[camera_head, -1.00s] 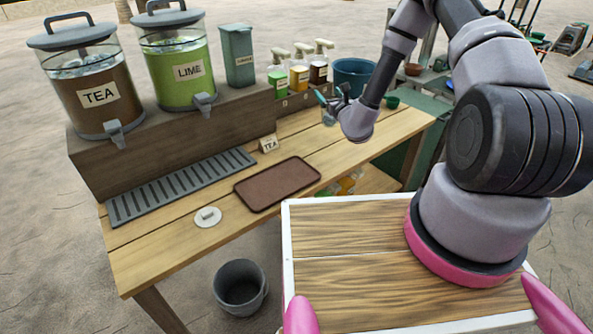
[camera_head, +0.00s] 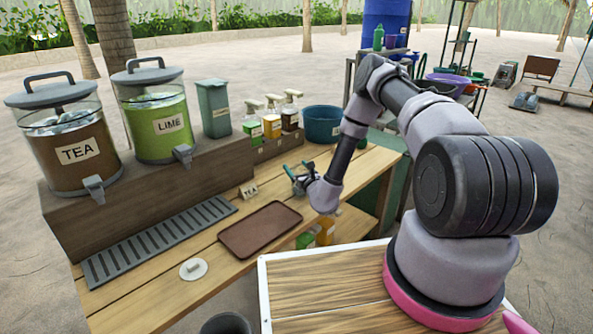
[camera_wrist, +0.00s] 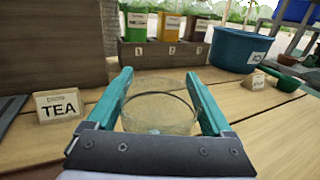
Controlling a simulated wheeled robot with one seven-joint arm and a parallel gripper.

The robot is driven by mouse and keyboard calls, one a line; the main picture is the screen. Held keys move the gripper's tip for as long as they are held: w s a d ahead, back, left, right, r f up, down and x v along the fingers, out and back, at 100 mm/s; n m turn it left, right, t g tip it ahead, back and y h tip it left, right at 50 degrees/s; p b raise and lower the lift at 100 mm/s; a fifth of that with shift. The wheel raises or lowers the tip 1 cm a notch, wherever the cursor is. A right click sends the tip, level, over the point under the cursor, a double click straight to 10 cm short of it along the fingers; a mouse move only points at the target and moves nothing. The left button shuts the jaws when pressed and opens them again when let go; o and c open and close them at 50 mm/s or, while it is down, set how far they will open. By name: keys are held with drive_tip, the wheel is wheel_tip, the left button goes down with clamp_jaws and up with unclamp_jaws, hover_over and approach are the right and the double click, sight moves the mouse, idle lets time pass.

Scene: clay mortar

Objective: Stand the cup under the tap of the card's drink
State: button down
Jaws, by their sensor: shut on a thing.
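My gripper (camera_wrist: 161,105) is shut on a clear, empty-looking glass cup (camera_wrist: 160,112), one teal finger on each side. In the head view my gripper (camera_head: 297,174) is over the right part of the table, and the cup there is too small to make out. A small card (camera_head: 249,189) reading TEA stands on the table left of my gripper; it also shows in the wrist view (camera_wrist: 59,105). The TEA dispenser (camera_head: 75,150) has its grey tap (camera_head: 96,188) above a slatted grey drip tray (camera_head: 160,240). The LIME dispenser (camera_head: 165,125) has its tap (camera_head: 183,153) to the right.
A brown tray (camera_head: 260,229) and a white round lid (camera_head: 193,269) lie on the table front. A crate of several pump bottles (camera_head: 271,126) and a blue tub (camera_head: 322,123) stand at the back.

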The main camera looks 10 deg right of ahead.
drive_tip(key=shift+f, duration=0.35)
drive_tip(key=shift+f, duration=0.15)
